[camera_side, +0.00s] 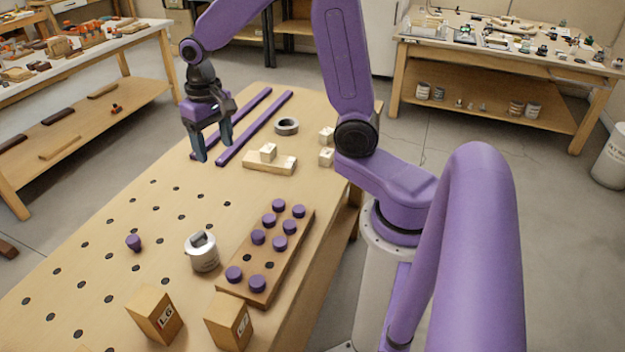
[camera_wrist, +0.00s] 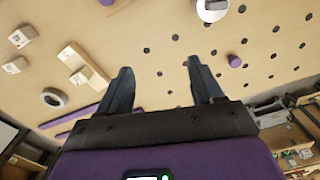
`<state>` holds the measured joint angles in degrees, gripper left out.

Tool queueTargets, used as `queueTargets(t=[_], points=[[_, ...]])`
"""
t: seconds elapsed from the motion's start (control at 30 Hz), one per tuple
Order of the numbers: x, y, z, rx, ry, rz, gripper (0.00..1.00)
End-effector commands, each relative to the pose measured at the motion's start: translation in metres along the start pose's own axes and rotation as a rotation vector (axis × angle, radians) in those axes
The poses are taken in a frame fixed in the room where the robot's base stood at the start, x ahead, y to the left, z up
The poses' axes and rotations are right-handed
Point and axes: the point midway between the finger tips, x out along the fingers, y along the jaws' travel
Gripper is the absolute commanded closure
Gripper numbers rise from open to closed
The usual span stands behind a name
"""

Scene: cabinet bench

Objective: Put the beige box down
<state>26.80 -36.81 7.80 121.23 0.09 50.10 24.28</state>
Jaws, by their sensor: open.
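My gripper (camera_side: 213,150) is open and empty above the far left part of the bench. In the wrist view its two fingers (camera_wrist: 160,68) are spread with only bench top between them. Small beige blocks are on the bench to its right: one block (camera_side: 268,152) rests on a pale wooden strip (camera_side: 285,168), and two more (camera_side: 326,137) are near the right edge. The strip's block also shows in the wrist view (camera_wrist: 80,77). Two larger tan boxes with labels (camera_side: 155,315) (camera_side: 229,321) stand at the near end. I cannot tell which is the beige box.
A peg board with several purple pegs (camera_side: 268,258), a metal can (camera_side: 202,252) and a loose purple peg (camera_side: 133,242) are nearer. The holed bench top left of them is mostly clear.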

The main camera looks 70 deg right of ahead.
Motion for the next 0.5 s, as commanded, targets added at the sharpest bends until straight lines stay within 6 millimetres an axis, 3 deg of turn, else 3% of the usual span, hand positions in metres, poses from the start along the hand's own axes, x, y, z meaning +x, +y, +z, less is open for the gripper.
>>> queueTargets(t=[0.2, 0.5], points=[[-0.010, -0.026, 0.060, -0.325, 0.003, -0.006, 0.34], [-0.017, -0.033, 0.147, -0.764, 0.006, -0.013, 0.34]])
